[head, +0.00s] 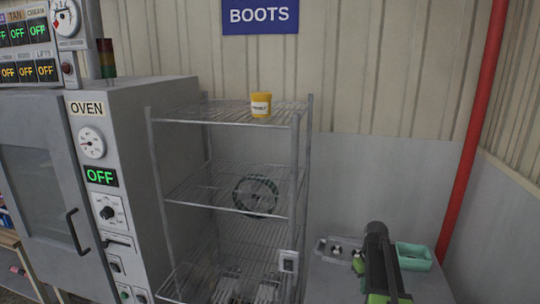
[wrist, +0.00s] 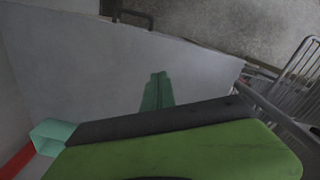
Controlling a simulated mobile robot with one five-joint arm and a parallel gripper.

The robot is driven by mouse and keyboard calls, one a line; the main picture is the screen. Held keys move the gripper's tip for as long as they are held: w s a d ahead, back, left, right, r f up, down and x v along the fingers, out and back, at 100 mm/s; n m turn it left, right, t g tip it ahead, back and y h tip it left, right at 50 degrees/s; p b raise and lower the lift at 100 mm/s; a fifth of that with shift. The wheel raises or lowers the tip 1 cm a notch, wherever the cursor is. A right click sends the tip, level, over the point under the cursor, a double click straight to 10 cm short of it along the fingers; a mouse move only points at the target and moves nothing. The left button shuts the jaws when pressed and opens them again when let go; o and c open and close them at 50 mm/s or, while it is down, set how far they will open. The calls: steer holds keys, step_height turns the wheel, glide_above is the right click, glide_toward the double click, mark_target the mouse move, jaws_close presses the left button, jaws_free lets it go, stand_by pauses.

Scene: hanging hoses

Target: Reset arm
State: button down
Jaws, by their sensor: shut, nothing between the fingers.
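My arm (head: 381,262), dark with green sides, stands at the lower right in the head view, in front of a grey table. My gripper's fingers (wrist: 157,80) show as a narrow teal pair at the middle of the wrist view. They are shut with nothing between them. A large green and dark grey part of my arm crosses the lower wrist view and hides what lies behind it. In the head view I cannot make out the fingers.
A teal bin (head: 414,257) and a metal tray (head: 338,250) lie on the table beside my arm. A wire rack (head: 232,200) holds a yellow tub (head: 261,105) and a coiled hose (head: 255,195). An oven (head: 135,190) stands left; a red pipe (head: 470,150) rises right.

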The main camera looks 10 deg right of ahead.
steer(key=s+a+f+n+b, duration=0.1)
steer(key=a+f+n, duration=0.1)
steer(key=a, duration=1.4)
steer(key=s+a+m, duration=0.3)
steer(key=s+a, duration=0.6)
steer(key=a, duration=0.2)
steer(key=shift+a+f+b, duration=0.15)
steer(key=shift+a+b, duration=0.1)
steer(key=shift+b, duration=0.15)
